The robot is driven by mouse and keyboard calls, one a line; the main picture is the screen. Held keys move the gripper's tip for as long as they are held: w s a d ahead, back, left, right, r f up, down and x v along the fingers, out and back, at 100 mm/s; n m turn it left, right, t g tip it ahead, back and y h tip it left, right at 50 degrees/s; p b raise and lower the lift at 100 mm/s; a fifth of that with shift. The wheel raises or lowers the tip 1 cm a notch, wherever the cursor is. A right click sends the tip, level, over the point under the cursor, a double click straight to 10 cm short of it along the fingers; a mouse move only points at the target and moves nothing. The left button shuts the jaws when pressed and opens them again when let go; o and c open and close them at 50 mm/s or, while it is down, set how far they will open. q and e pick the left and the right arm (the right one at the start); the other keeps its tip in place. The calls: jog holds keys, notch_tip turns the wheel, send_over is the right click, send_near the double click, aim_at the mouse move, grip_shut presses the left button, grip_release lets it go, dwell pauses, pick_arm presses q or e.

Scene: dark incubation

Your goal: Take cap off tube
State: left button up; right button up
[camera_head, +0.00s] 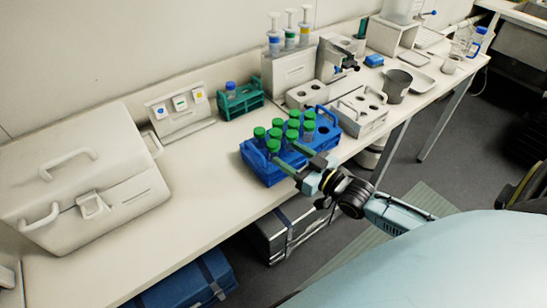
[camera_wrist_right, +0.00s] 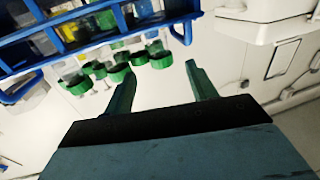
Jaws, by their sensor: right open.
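Several capped tubes with green caps (camera_head: 292,134) stand upright in a blue rack (camera_head: 263,171) on the bench. My right gripper (camera_head: 291,158) is at the rack's front right side, near the caps, with its fingers pointing toward the tubes. In the right wrist view the gripper (camera_wrist_right: 158,73) is open and holds nothing. A green cap (camera_wrist_right: 161,60) shows beyond the gap between its fingertips; I cannot tell how far. More caps (camera_wrist_right: 80,86) and the blue rack (camera_wrist_right: 105,38) show above. My left gripper is not in the head view.
A green rack (camera_head: 240,104) with a blue-capped bottle (camera_head: 231,88) stands behind. A large white case (camera_head: 85,180) is at left. A grey block with a handle (camera_head: 362,116) stands right of the blue rack. Bare bench lies between case and rack.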

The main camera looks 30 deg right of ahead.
aim_at(278, 148)
jog(key=shift+x, duration=1.85)
jog(key=shift+s+a+r, duration=0.1)
jog(key=shift+c, duration=0.5)
grip_shut()
